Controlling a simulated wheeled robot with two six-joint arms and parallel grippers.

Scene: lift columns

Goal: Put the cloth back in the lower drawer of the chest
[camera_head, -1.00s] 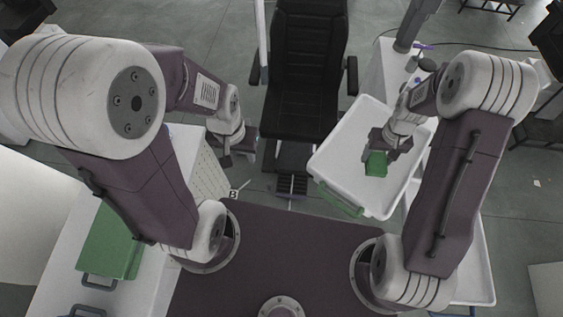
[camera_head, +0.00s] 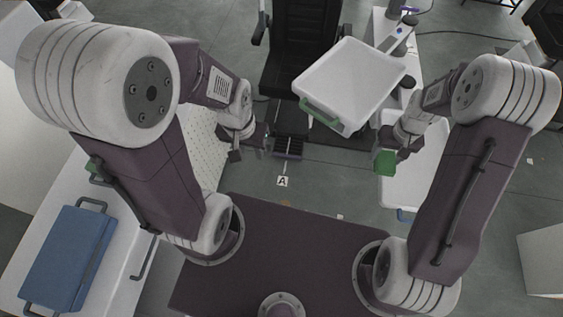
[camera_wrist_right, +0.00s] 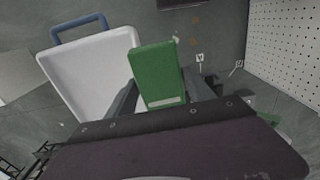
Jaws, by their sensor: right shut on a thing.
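My right gripper (camera_head: 398,150) is shut on the green cloth (camera_head: 385,163), which looks like a stiff folded block. In the right wrist view the cloth (camera_wrist_right: 157,72) stands between the two fingers. A white drawer with a blue handle (camera_head: 412,185) shows below and right of the cloth; in the right wrist view this drawer (camera_wrist_right: 85,75) lies left of it. It looks empty where visible. Another white drawer with a green handle (camera_head: 350,78) is higher and to the left. The chest body is hard to make out. My left gripper (camera_head: 250,150) looks open and empty.
A blue case (camera_head: 68,258) lies on the white surface at the lower left. A perforated white panel (camera_head: 205,150) stands near my left gripper. A black chair (camera_head: 300,45) is at the back. Floor with an "A" marker (camera_head: 282,181) is clear between the arms.

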